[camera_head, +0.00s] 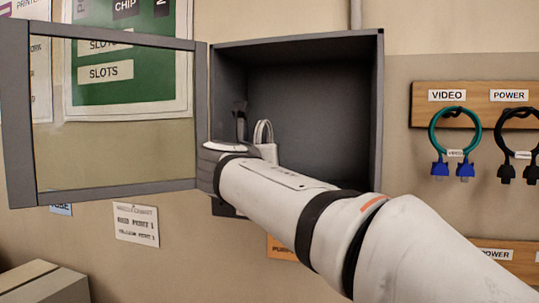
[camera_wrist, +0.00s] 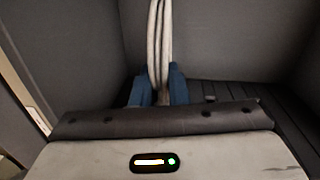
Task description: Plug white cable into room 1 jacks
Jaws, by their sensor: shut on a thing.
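The white cable (camera_wrist: 159,42) hangs as a looped bundle between the blue fingers of my gripper (camera_wrist: 158,86) in the wrist view. My gripper is shut on it. In the head view the cable (camera_head: 264,131) shows as a small white loop above the end of my arm, in the opening of a grey wall cabinet (camera_head: 296,45). My arm hides the lower part of the cabinet and most of the gripper. The cable's plugs are not clear to see. No room 1 jacks can be made out in either view.
The cabinet's glass door (camera_head: 20,115) stands open to the left. Right of the cabinet, a wooden board (camera_head: 475,95) holds a teal VIDEO cable (camera_head: 433,128) and a black POWER cable (camera_head: 499,130). A grey box (camera_head: 45,285) sits at lower left.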

